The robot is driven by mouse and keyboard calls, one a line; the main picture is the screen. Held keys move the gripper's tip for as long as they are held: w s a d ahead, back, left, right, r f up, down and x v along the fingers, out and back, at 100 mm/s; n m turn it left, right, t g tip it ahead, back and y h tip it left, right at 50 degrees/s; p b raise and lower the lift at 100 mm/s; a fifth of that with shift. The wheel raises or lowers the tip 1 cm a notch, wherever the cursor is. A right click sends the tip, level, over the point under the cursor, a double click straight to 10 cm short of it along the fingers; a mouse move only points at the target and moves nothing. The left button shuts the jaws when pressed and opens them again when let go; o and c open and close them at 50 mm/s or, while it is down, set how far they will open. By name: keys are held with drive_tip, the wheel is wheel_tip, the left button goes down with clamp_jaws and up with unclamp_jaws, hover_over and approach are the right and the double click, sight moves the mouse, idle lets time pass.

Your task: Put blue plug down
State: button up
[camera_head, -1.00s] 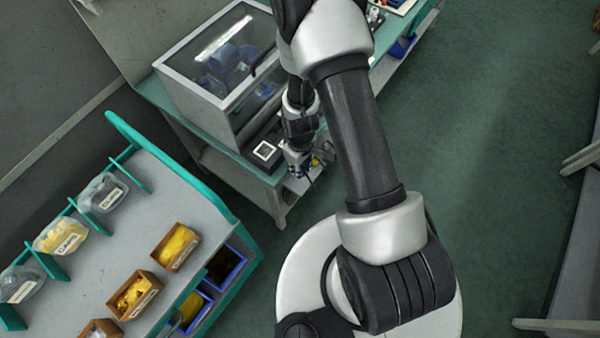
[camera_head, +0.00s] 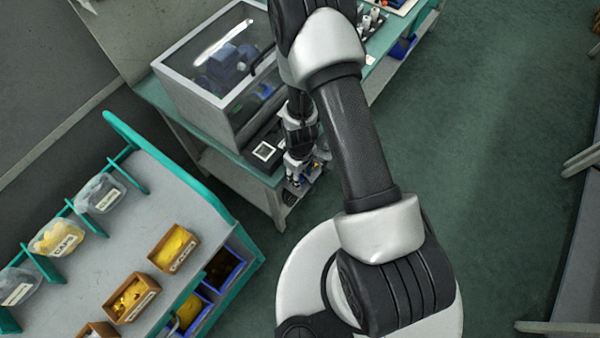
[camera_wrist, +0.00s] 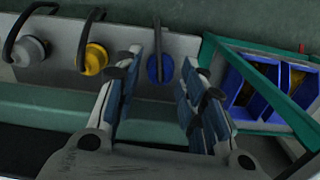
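The blue plug (camera_wrist: 154,68) is round, with a dark looped strap above it. It rests against or hangs on a grey panel (camera_wrist: 65,80) in the wrist view. My gripper (camera_wrist: 161,64) is open, with its two padded fingers apart on either side of the plug and gaps between them and it. I cannot tell how far beyond the fingertips the plug lies. In the head view my gripper (camera_head: 296,180) is small at the near end of the teal bench, and the plug is too small there to make out surely.
A yellow plug (camera_wrist: 96,58) and a grey plug (camera_wrist: 29,50) with straps sit left of the blue one. Blue bins (camera_wrist: 250,82) in a teal frame are at the right. In the head view a clear-lidded case (camera_head: 222,70) stands on the bench (camera_head: 150,92); a parts shelf (camera_head: 80,262) is left.

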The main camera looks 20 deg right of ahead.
drive_tip(key=shift+r, duration=0.1)
wheel_tip(320, 180, up, 35)
drive_tip(key=s+m+t+p, duration=0.2)
drive_tip(key=m+p, duration=0.1)
drive_tip(key=s+r+m+t, duration=0.2)
drive_tip(key=s+r+m, duration=0.1)
drive_tip(key=s+r, duration=0.9)
drive_tip(key=shift+s+d+r+t, duration=0.2)
drive_tip(key=shift+s+r+t, duration=0.15)
drive_tip(key=shift+s, duration=0.4)
wheel_tip(320, 180, down, 4)
drive_tip(key=b, duration=0.3)
drive_tip(key=shift+r, duration=0.1)
